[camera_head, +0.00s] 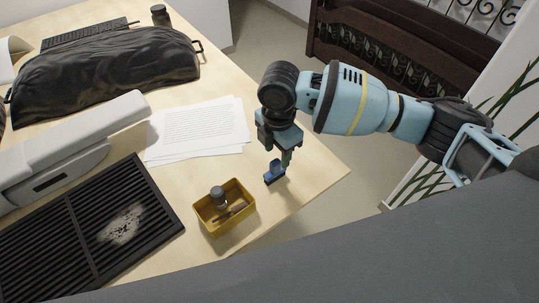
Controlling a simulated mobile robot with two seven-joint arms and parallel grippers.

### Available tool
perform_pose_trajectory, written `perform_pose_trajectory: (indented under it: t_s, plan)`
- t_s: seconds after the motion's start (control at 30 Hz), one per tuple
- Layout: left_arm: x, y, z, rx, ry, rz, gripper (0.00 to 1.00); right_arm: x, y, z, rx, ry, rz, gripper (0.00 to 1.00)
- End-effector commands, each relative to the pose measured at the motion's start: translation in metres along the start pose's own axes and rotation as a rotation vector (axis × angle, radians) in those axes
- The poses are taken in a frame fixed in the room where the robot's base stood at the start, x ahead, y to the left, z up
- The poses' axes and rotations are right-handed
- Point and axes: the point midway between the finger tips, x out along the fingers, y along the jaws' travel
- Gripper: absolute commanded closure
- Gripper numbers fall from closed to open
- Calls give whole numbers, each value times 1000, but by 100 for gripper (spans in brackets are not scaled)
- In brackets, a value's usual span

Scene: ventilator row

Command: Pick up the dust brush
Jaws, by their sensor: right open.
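A yellow open box (247,212) stands on the table near its front right edge. A small grey-capped jar (218,196) stands in it, and a thin brownish item (235,207), which looks like the dust brush, lies in it beside the jar. It is too small to be sure. My right gripper (274,177) points down over the table to the right of and behind the box, apart from it. It is open, with no object clearly seen between its blue fingertips. My left gripper is out of view.
A black slatted grille (40,238) with a pale dusty patch (121,225) lies at left front. The table's right corner is clear.

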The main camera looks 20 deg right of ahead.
Motion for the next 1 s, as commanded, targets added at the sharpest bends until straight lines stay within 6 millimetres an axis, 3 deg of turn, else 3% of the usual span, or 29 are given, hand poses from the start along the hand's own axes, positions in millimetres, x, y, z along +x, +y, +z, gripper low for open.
perform_pose_trajectory:
  t_s: [0.23,0.5,0.67,1.0]
  plan:
    - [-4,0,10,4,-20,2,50,2,0,0,0,-1,-1,53]
    - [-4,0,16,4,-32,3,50,26,0,0,-1,0,-2,53]
    - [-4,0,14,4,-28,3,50,28,0,0,0,-1,0,53]
    - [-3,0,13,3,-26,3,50,70,1,-2,2,-1,-3,53]
